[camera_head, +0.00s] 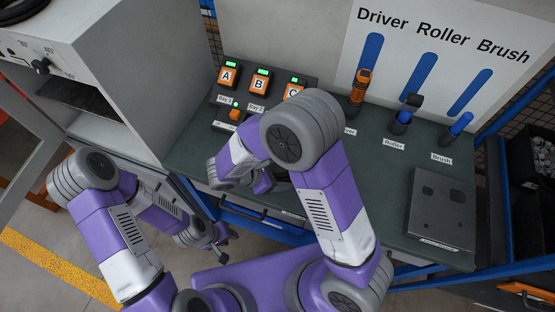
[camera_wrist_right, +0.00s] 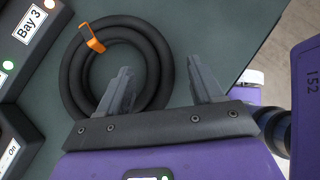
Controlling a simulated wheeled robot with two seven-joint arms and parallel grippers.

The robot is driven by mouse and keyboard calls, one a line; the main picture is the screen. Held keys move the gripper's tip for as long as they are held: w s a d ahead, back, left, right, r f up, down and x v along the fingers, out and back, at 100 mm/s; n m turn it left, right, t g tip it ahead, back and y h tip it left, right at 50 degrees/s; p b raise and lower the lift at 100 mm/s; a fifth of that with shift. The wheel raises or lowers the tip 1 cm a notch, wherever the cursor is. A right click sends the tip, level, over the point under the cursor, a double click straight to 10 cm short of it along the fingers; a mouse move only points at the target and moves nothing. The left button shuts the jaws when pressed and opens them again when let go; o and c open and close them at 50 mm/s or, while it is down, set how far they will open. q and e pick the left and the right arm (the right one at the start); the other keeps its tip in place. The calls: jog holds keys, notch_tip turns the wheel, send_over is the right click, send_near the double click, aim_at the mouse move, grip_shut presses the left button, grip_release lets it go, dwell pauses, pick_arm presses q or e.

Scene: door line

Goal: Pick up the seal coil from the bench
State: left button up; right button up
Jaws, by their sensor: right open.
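The seal coil (camera_wrist_right: 76,72) is a black ring of hose with an orange clip (camera_wrist_right: 92,38), lying flat on the dark green bench (camera_wrist_right: 218,38) in the right wrist view. My right gripper (camera_wrist_right: 159,67) is open over the coil's right side. Its left finger overlaps the ring in the picture and its right finger is outside the ring. I cannot tell whether the fingers touch it. In the head view my right arm hides the coil, and the right gripper (camera_head: 264,183) is partly covered. My left gripper (camera_head: 218,245) is low in front of the bench; its jaw opening is unclear.
Chargers A (camera_head: 227,78), B (camera_head: 260,81) and C (camera_head: 294,88) stand at the bench's back left. A grey cabinet (camera_head: 125,60) borders the left.

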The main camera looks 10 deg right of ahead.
jog(key=x, duration=0.2)
jog(key=shift+w+d+f, duration=0.1)
jog(key=shift+d+f, duration=0.1)
jog(key=shift+f, duration=0.05)
grip_shut()
